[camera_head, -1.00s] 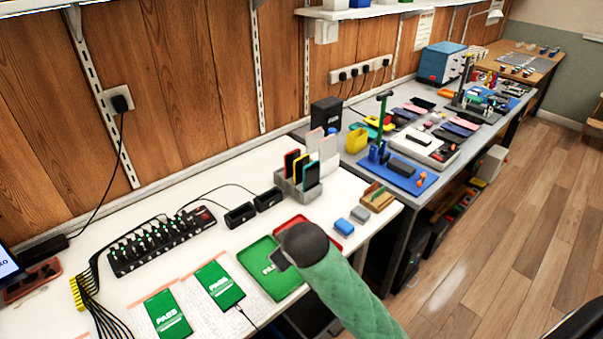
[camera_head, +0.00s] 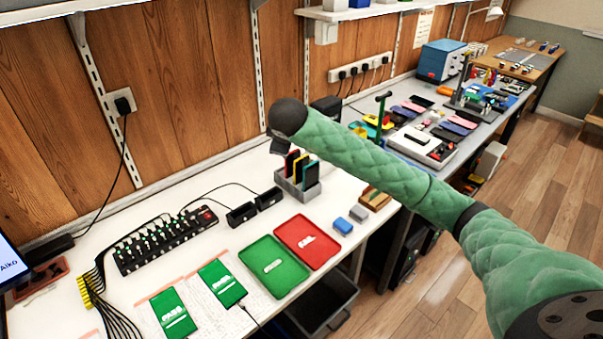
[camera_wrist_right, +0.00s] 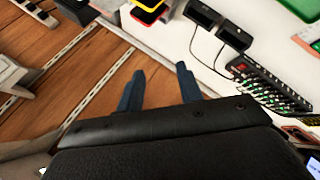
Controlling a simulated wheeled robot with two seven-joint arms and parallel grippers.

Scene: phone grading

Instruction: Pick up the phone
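One phone (camera_head: 174,313) with a green screen lies face up on paper at the front of the white bench. A second green-screen phone (camera_head: 222,284) lies to its right, with a cable at its lower edge. Several phones in coloured cases (camera_head: 300,167) stand in a grey rack (camera_head: 298,190) farther back. My right arm reaches in from the right, and its gripper (camera_head: 277,147) is raised near the rack, mostly hidden behind the wrist. In the right wrist view my right gripper (camera_wrist_right: 158,88) has its fingers apart with nothing between them. My left gripper is not in view.
A green tray (camera_head: 250,252) and a red tray (camera_head: 321,234) lie beside the phones. A black charging hub (camera_head: 165,243) with several cables stands behind. Two black blocks (camera_head: 241,215) stand near the rack. A dark bin (camera_head: 322,303) is below the bench edge.

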